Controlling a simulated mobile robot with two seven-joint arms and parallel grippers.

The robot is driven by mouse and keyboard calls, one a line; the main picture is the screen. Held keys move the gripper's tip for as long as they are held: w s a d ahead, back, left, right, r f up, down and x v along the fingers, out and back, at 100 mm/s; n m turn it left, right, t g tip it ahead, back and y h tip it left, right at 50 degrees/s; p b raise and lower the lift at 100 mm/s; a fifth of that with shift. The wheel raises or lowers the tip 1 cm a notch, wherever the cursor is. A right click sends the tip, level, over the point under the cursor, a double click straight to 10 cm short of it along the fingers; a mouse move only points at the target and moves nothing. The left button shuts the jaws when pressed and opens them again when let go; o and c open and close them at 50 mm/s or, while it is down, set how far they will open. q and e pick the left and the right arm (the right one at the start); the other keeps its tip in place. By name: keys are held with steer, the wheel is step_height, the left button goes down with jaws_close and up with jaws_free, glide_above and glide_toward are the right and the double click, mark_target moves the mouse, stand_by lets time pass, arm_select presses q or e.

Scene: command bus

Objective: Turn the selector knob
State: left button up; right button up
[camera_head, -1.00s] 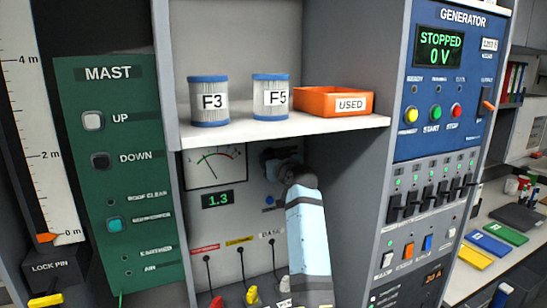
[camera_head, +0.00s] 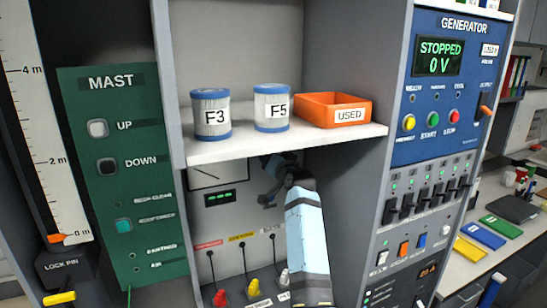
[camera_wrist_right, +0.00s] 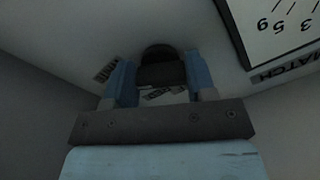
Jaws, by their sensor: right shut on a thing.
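The selector knob (camera_wrist_right: 160,68) is a dark round knob on the grey panel, seen between the two blue fingers of my right gripper (camera_wrist_right: 160,85) in the right wrist view. The fingers are closed on its sides. Small labels sit around it, partly hidden and hard to read. In the head view my right gripper (camera_head: 270,190) reaches under the shelf beside the meter (camera_head: 218,176), and the knob is hidden there by the gripper and the shelf. Below the meter is a small green readout (camera_head: 219,196), too small to read surely. My left gripper is not in view.
The shelf (camera_head: 300,143) hangs above my right arm, holding filter F3 (camera_head: 210,115), filter F5 (camera_head: 271,108) and an orange USED bin (camera_head: 335,110). A green MAST panel (camera_head: 120,180) is on the left and the generator panel (camera_head: 455,90) on the right. Coloured plugs stand below.

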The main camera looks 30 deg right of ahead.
stand_by(0.4)
steer(key=o, duration=0.9)
steer(key=shift+o, duration=0.2)
steer(key=s+b, duration=0.3)
steer(key=s, duration=1)
steer(key=shift+s+a, duration=0.4)
steer(key=shift+a, duration=0.05)
